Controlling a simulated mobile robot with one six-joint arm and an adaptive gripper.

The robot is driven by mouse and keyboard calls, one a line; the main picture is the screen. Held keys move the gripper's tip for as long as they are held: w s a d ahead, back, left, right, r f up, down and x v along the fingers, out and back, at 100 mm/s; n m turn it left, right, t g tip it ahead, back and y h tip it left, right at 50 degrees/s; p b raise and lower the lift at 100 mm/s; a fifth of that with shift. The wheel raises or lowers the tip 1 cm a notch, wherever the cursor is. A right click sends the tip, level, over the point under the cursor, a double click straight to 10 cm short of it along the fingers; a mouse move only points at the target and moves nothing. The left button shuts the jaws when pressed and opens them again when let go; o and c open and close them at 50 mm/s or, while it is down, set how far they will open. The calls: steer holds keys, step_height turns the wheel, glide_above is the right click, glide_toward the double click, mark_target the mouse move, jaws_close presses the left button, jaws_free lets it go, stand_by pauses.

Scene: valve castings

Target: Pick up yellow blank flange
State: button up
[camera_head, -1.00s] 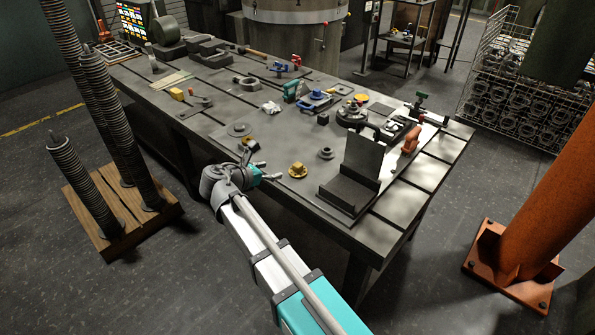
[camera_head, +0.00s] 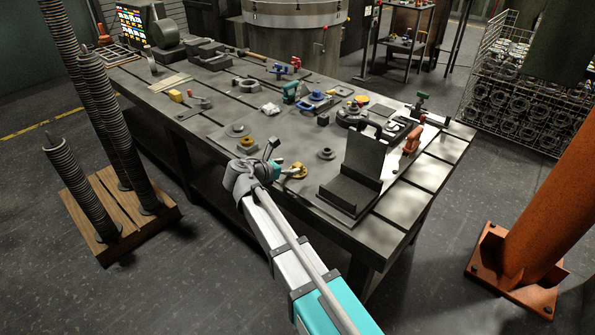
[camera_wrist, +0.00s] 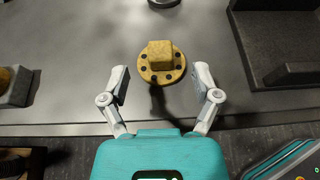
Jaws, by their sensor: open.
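The yellow blank flange (camera_wrist: 162,75) lies flat on the table near its front edge, a round disc with a ring of dark bolt holes and a block-like raised middle. In the head view the flange (camera_head: 298,171) is just right of my gripper (camera_head: 284,160). In the wrist view my gripper (camera_wrist: 161,88) is open, with one finger on each side of the flange. The flange lies ahead of and between the fingertips, and no finger is seen touching it.
A dark angle plate (camera_head: 348,190) stands to the right of the flange. A small grey flanged part (camera_head: 326,153) lies behind it. A grey block with a yellow-brown top (camera_head: 247,144) is to the left. The table edge (camera_wrist: 75,129) runs close in front.

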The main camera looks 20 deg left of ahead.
mark_target(294, 166)
steer(key=shift+f, duration=0.1)
steer(key=b+x, duration=0.2)
steer(key=x, duration=0.2)
steer(key=shift+f, duration=0.25)
steer(key=shift+w+d+f, duration=0.1)
steer(key=shift+w+d, duration=0.1)
steer(key=shift+w, duration=0.25)
jaws_close()
